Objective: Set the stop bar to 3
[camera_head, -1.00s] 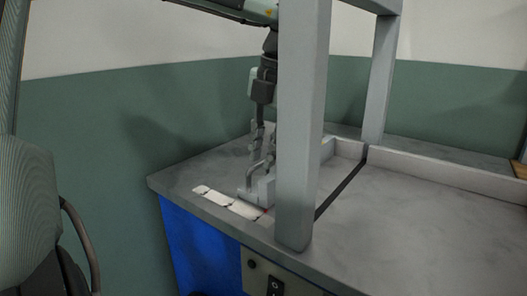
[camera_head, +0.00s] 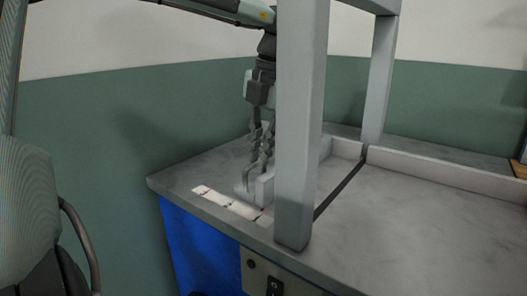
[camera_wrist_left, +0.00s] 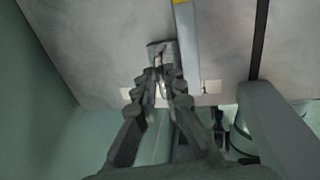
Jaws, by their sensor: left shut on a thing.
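The stop bar (camera_head: 264,189) is a grey block with an upright part. It stands on the grey table beside a white marked strip (camera_head: 226,203), near its right end. The numbers on the strip are too small to read. My left gripper (camera_head: 257,173) reaches down from above and is shut on the stop bar. In the left wrist view, the fingertips (camera_wrist_left: 162,80) meet at the grey block (camera_wrist_left: 158,48). The strip also shows there (camera_wrist_left: 208,88), partly hidden behind the fingers. My right gripper is not in view.
The thick grey frame post (camera_head: 301,130) stands close to the right of my left gripper. A second post (camera_head: 381,80) rises farther back. A dark slot (camera_head: 341,189) crosses the table (camera_head: 420,230), which is bare to its right. A switch (camera_head: 275,287) sits on the front.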

